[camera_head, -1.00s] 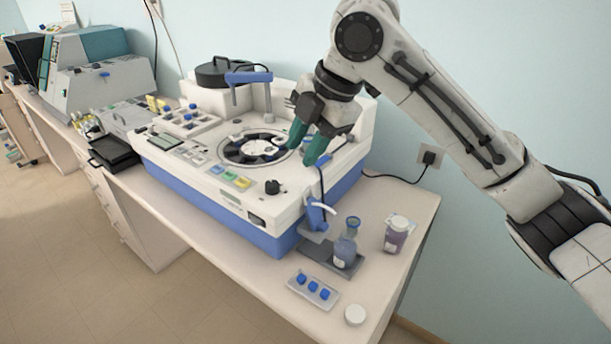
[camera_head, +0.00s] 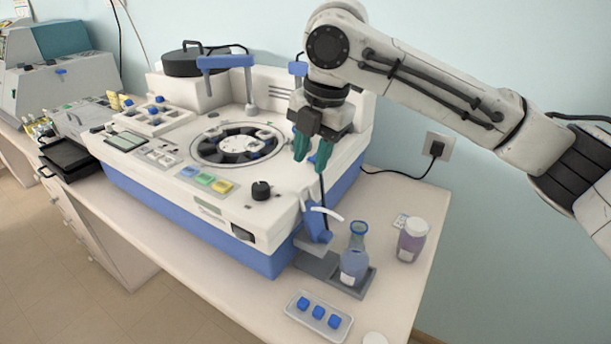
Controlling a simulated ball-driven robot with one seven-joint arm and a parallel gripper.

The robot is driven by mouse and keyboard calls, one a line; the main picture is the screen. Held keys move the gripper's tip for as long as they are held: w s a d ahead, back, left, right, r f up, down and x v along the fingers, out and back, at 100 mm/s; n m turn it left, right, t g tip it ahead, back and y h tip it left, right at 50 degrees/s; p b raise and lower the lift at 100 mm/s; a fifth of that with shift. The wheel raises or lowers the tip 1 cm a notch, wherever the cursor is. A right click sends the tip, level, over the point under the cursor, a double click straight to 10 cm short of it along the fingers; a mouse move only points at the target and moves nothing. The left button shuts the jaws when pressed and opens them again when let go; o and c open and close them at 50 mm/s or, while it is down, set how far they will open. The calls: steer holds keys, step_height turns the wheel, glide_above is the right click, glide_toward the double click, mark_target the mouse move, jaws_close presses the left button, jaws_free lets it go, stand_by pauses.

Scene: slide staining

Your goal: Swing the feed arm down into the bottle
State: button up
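The feed arm (camera_head: 317,221) is a blue bracket at the machine's front right corner, with a white curved tube (camera_head: 328,213) at its top. The tube points right, above and left of the bottle's mouth, and is not in the bottle. The bottle (camera_head: 355,258) is clear with a blue rim and purplish liquid, and stands upright on a grey tray (camera_head: 318,266). My gripper (camera_head: 309,165) points down above the machine's right end, up and slightly left of the feed arm. Its green fingers are apart and I see nothing between them.
The white and blue staining machine (camera_head: 190,223) fills the middle of the bench. A lidded purple jar (camera_head: 411,243) stands right of the bottle. A small tray with blue caps (camera_head: 301,320) lies in front. A black cable runs to the wall socket (camera_head: 437,147).

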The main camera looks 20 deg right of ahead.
mark_target(304, 185)
steer(key=shift+w+a+f, duration=0.1)
steer(key=shift+w+f, duration=0.05)
steer(key=shift+f, duration=0.8)
steer(key=shift+w+a+f, duration=0.1)
steer(key=shift+w+f, duration=0.05)
steer(key=shift+f, duration=0.8)
steer(key=shift+w+a+f, duration=0.1)
steer(key=shift+w+f, duration=0.05)
steer(key=shift+f, duration=0.8)
jaws_close()
steer(key=shift+r, duration=0.1)
